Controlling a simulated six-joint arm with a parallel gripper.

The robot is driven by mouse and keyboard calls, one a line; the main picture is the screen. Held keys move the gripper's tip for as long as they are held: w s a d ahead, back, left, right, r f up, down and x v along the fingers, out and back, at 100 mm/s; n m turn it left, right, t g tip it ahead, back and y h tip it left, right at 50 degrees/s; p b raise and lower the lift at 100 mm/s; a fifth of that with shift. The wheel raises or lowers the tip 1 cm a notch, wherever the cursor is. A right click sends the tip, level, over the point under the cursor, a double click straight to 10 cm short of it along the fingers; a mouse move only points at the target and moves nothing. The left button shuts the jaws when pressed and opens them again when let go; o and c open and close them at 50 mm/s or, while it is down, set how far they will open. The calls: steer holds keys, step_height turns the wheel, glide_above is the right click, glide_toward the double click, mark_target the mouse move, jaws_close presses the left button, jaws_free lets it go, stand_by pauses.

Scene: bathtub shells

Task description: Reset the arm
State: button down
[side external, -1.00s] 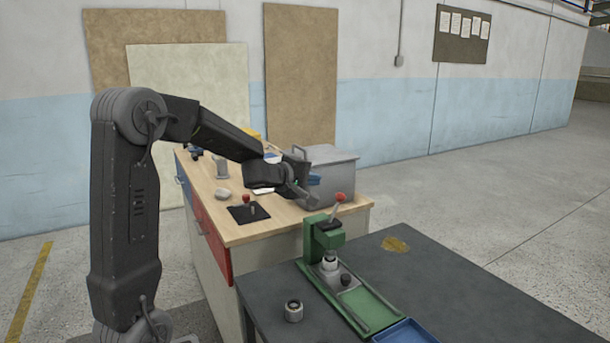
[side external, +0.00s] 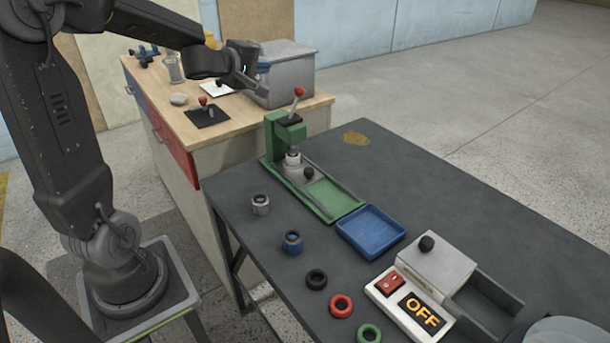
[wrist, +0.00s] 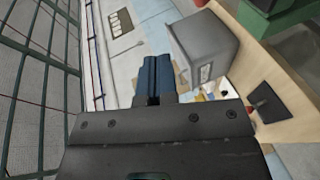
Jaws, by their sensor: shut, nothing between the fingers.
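My arm is raised and reaches over the wooden-topped bench (side external: 232,127). My gripper (side external: 263,66) is in the air and overlaps the grey box (side external: 287,87) in the side view; I cannot tell the gap between them. In the wrist view my gripper's blue fingers (wrist: 152,75) are together with nothing held between them. The grey box stands to the right of the fingers there, apart from them in the picture.
The dark table (side external: 430,190) carries a green press (side external: 283,140), a blue tray (side external: 371,231), several small rings and a box with an "OFF" display (side external: 422,312). A red-knobbed lever (side external: 204,104) stands on the bench. The table's far right is clear.

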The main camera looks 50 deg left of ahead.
steer(key=s+d+f+m+g+h, duration=0.1)
steer(key=s+d+m+g, duration=0.3)
steer(key=s+d+m, duration=0.5)
steer(key=s+d+f+m+g+h, duration=0.2)
steer(key=s+d+m, duration=0.8)
steer(key=d, duration=0.6)
steer(key=s+f+g, duration=0.1)
steer(key=s+g, duration=0.1)
steer(key=shift+s+d+f+g+h, duration=0.2)
steer(key=shift+d+g+h, duration=0.1)
steer(key=shift+d+g, duration=0.1)
steer(key=c, duration=1.9)
jaws_free()
